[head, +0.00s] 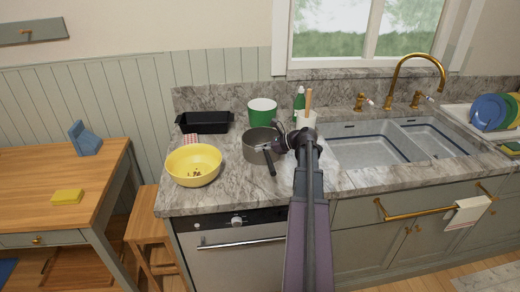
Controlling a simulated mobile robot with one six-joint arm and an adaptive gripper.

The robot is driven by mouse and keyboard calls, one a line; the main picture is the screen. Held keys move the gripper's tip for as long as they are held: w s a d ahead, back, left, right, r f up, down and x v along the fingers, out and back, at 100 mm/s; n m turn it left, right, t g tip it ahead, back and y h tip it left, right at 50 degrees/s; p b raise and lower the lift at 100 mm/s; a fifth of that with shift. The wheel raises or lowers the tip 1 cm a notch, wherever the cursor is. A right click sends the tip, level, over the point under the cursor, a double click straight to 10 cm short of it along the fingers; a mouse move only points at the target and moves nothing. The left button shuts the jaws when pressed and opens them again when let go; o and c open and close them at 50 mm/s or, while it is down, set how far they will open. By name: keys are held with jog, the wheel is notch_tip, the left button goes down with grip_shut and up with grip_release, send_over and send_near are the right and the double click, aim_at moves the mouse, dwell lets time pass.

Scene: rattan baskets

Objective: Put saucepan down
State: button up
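The grey saucepan (256,153) is at the marble counter, right of the yellow bowl and in front of the green pot. It looks upright, with its dark handle pointing toward me. I cannot tell whether its base touches the counter. My gripper (272,147) is at the right side of the saucepan, at or against its rim. The fingers are small and dark here, so I cannot tell whether they are closed on it. My arm covers the counter just right of the saucepan.
The marble counter (228,196) has bare room at its front. Around the saucepan stand a yellow bowl (190,180) with small bits inside, a black baking tin (204,123), a green pot (262,115) and a green bottle (299,103). A double sink (365,145) lies right.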

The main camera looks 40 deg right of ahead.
jog(key=o, duration=0.5)
jog(key=shift+r, duration=0.2)
jog(key=p+v, duration=0.5)
jog(key=v, duration=0.7)
dwell(0.8)
